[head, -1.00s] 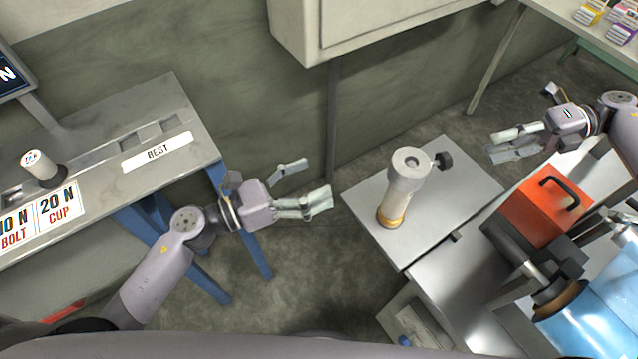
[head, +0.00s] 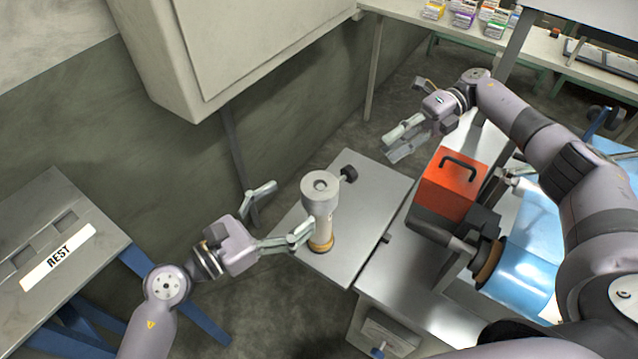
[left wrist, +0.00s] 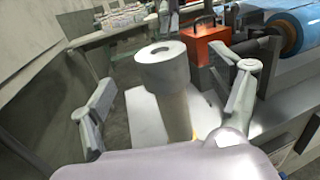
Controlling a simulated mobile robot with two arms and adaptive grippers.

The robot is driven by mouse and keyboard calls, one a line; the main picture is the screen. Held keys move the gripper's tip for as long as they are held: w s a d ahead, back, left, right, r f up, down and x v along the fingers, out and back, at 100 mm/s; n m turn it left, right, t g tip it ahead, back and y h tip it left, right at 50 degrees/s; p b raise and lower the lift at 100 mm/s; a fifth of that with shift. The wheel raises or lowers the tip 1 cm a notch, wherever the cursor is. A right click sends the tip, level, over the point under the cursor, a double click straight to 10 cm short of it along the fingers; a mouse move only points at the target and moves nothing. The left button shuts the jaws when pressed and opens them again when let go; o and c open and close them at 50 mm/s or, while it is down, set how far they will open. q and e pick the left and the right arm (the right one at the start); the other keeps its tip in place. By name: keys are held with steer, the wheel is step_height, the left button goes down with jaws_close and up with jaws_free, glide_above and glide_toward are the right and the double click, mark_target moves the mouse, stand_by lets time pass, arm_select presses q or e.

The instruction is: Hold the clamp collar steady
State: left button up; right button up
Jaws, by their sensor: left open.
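The clamp collar (head: 320,190) is a grey ring with a hole in its top and a black knob (head: 348,173) at its side. It sits on top of an upright post with a yellowish base (head: 321,246) on a grey metal plate (head: 372,190). My left gripper (head: 281,214) is open beside the post, on its left. In the left wrist view the collar (left wrist: 164,66) shows between the spread fingers (left wrist: 172,85), with no finger visibly closed on it. My right gripper (head: 391,147) is above and beyond the plate, apart from the collar; its finger gap is unclear.
An orange box with a black handle (head: 453,183) and a blue roll (head: 521,272) are right of the plate. A bench with a REST label (head: 58,257) is at left. A pale cabinet (head: 250,45) hangs behind. Small coloured boxes (head: 465,18) stand on the far table.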

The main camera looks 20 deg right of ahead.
mark_target(313, 190)
arm_select(q)
steer(key=x, duration=0.8)
steer(key=shift+c, duration=0.5)
steer(key=c, duration=1.7)
arm_select(e)
steer(key=shift+o, duration=0.4)
arm_select(q)
steer(key=shift+o, duration=0.2)
steer(key=shift+a, duration=0.1)
arm_select(e)
steer(key=shift+o, duration=1.2)
steer(key=shift+s+d, duration=0.15)
steer(key=shift+s, duration=0.15)
steer(key=shift+o, duration=0.5)
steer(key=s+r+m+t+y, duration=0.1)
steer(key=s+r+m+t, duration=0.2)
steer(key=s, duration=0.3)
steer(key=shift+s, duration=0.25)
steer(key=w+a+f+m+t+h, duration=0.2)
steer(key=w+a+f+m+t, duration=0.2)
steer(key=a, duration=0.5)
step_height(313, 190, down, 2)
steer(key=m, duration=0.3)
steer(key=shift+w+a+m+t, duration=0.2)
steer(key=shift+w+m+t, duration=0.05)
steer(key=shift+m+t, duration=0.05)
